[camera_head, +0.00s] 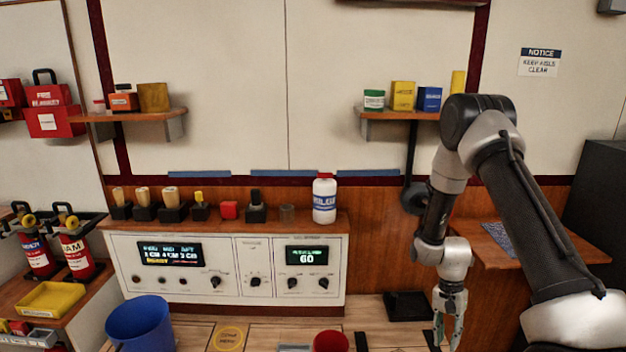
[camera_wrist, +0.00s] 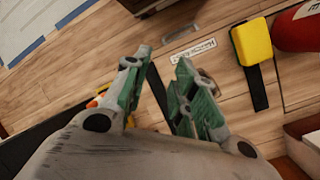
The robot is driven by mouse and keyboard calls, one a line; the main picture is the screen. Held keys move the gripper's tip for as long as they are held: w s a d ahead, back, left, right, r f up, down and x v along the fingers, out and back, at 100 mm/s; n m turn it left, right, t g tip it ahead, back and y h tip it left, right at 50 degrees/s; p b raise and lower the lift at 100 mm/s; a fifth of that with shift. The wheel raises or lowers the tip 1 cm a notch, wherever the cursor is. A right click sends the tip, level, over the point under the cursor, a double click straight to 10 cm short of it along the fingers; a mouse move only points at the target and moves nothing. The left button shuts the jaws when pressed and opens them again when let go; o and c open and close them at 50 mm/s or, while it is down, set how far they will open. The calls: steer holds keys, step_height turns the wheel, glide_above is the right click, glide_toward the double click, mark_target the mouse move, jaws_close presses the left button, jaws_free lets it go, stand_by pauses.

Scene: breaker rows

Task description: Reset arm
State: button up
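My gripper (camera_head: 447,318) hangs fingers-down at the lower right of the head view, to the right of the red cup and in front of the wooden panel. My arm reaches up, bends at an elbow and comes down to it. In the wrist view my gripper (camera_wrist: 162,62) shows two green-and-grey fingers standing apart, with wooden floor or bench planks behind the gap. Nothing is held between them.
A control console (camera_head: 225,270) stands left of my gripper, with a white bottle (camera_head: 324,200) on top. A red cup (camera_head: 331,341) and a blue bucket (camera_head: 140,323) stand in front. A yellow block (camera_wrist: 251,41) lies right in the wrist view.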

steer(key=s+r+n+t, duration=0.2)
steer(key=s+r, duration=0.4)
steer(key=r, duration=0.8)
steer(key=s+r+n+t, duration=0.3)
steer(key=s+r, duration=0.4)
steer(key=r, duration=0.8)
steer(key=s+r+n+t, duration=0.3)
steer(key=s+r, duration=0.3)
steer(key=r, duration=0.9)
steer(key=shift+s+a, duration=0.3)
steer(key=shift+s, duration=0.1)
